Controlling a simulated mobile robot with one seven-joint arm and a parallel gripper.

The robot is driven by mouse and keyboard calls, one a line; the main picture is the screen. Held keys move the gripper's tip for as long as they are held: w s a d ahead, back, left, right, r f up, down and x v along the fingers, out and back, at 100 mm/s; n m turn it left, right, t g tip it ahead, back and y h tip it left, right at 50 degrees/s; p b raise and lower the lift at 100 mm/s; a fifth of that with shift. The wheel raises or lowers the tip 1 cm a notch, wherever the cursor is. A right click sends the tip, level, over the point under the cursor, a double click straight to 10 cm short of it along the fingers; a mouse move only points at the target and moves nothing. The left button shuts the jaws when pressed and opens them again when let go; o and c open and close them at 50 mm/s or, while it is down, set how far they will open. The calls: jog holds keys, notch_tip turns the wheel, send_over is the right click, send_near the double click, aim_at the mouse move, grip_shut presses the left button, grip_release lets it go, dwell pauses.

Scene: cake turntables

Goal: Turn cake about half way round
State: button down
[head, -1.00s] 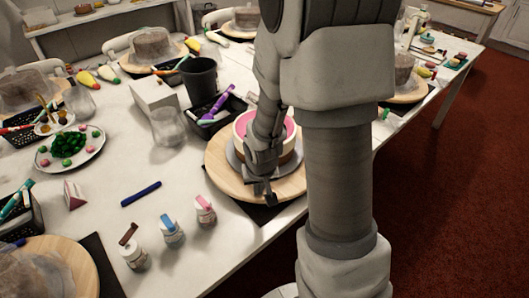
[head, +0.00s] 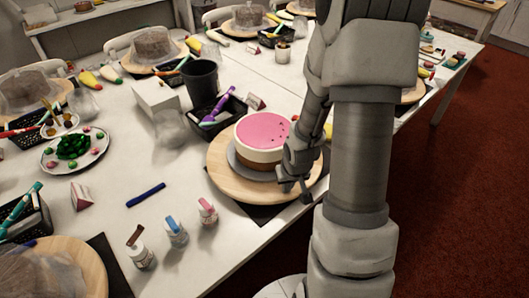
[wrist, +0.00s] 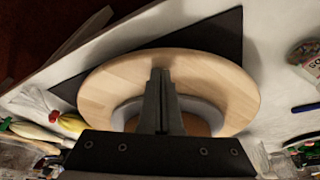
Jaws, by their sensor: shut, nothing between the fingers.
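The cake (head: 262,136) has a pink top and a white and brown side. It sits on a grey disc on a round wooden turntable (head: 226,180) near the table's front edge. My gripper (head: 306,198) is at the right front of the turntable, beside the cake, with its fingers pointing down. In the wrist view the fingers (wrist: 162,75) are together and empty, over the wooden turntable (wrist: 215,72). They hide part of the grey disc. I cannot tell whether the fingertips touch the wood.
A dark mat (head: 262,213) lies under the turntable. A black basket (head: 216,118) and a dark bucket (head: 201,80) stand behind. Other wrapped cakes stand further back.

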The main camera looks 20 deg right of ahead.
aim_at(297, 186)
jog(key=shift+d+p, duration=0.7)
jog(key=shift+d, duration=1.2)
jog(key=shift+r, duration=0.15)
notch_tip(297, 186, up, 3)
jog(key=p, duration=0.2)
jog(key=shift+p, duration=0.3)
jog(key=shift+f, duration=0.25)
jog(key=shift+a, duration=0.15)
